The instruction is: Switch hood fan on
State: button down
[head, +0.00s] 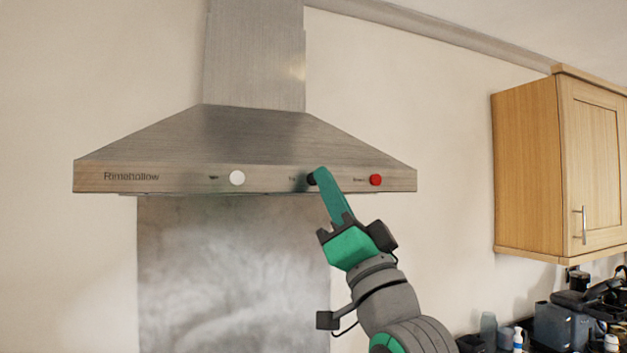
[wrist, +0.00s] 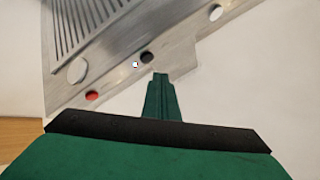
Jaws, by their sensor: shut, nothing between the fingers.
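The steel range hood (head: 250,150) hangs on the wall, with a row of buttons on its front strip. A white button (head: 237,177) is left of centre and a red button (head: 376,180) is at the right. Between them is a dark button (head: 311,180), partly covered by my gripper (head: 319,174); its label is too small to read surely. In the wrist view the dark button (wrist: 147,57) shows just beyond the tip of my shut, empty gripper (wrist: 160,76). I cannot tell whether they touch. The red button (wrist: 92,95) and white button (wrist: 216,12) also show there.
A wooden wall cabinet (head: 525,165) hangs at the right, above a cluttered counter. A steel backsplash (head: 230,270) is below the hood. The wall left of the hood is clear.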

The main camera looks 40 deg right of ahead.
jog(key=shift+s+a, duration=0.3)
jog(key=shift+s, duration=0.8)
jog(key=shift+s+a, duration=0.25)
jog(key=shift+s, duration=0.8)
